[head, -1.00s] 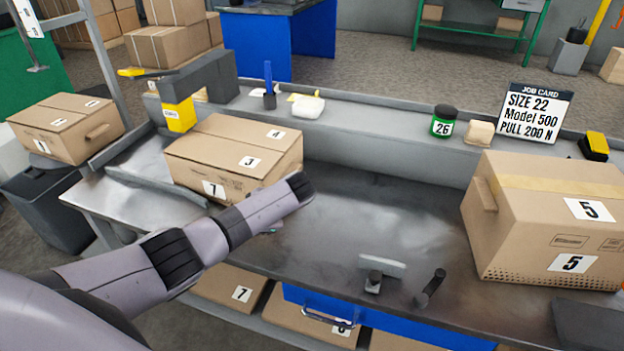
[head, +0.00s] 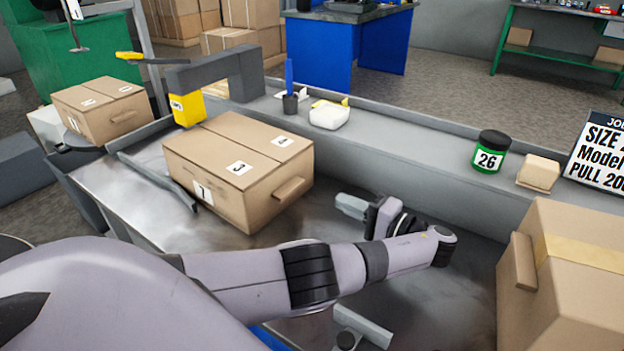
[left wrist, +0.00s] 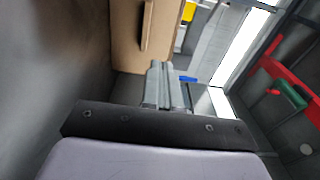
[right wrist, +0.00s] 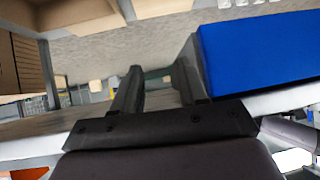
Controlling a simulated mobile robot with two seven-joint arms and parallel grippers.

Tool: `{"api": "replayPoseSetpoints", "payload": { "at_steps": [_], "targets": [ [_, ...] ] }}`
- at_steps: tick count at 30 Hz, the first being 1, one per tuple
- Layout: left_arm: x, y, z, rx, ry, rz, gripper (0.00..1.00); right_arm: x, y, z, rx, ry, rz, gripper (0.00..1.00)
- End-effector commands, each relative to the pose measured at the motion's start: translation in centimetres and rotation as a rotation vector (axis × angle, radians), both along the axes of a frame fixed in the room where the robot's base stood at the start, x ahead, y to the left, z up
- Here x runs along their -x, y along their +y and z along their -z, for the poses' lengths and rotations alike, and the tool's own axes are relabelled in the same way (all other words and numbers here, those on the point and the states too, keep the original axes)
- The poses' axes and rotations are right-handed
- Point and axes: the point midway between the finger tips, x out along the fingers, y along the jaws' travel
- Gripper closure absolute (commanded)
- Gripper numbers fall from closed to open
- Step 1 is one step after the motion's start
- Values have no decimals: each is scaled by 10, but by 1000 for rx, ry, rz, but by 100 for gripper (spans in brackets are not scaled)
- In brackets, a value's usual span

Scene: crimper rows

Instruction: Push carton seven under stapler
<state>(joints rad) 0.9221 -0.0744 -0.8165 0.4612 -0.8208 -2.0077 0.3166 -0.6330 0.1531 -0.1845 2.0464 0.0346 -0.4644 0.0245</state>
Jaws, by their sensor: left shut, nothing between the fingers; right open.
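Carton seven (head: 238,170) is a closed brown carton with number labels and a side handle, lying on the metal bench. The stapler (head: 187,109), a grey arch with a yellow head, stands just behind its far left corner. The carton is in front of the head, not visibly beneath it. My left gripper (head: 348,206) is shut and empty, right of the carton, its fingers pointing at the handle side with a gap between. The left wrist view shows the fingers and the carton side (left wrist: 125,40). My right gripper (right wrist: 155,82) is open and empty, seen only in the right wrist view.
A metal guide rail (head: 158,182) runs along the carton's left. Another carton (head: 100,108) stands beyond the bench's left end. A large carton (head: 575,275) is at right. A green jar (head: 490,152) and a white tub (head: 328,117) stand on the back ledge.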

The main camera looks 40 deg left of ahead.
Motion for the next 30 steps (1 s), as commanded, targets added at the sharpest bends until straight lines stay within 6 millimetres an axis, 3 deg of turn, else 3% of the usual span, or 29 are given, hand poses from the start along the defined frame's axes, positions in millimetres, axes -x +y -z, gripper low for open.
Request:
{"api": "replayPoseSetpoints", "payload": {
  "at_steps": [5,24,30],
  "targets": [
    [0,12,-1,-6,-5,-2,100,0,1,-2,-2,0,-1,57],
    [5,118,0,-3,0,-1,100,1,2,1,-1,0,-4,57],
    [6,136,0,-2,0,0,100,0,3,-2,-3,-7,-6,57]
  ]
}}
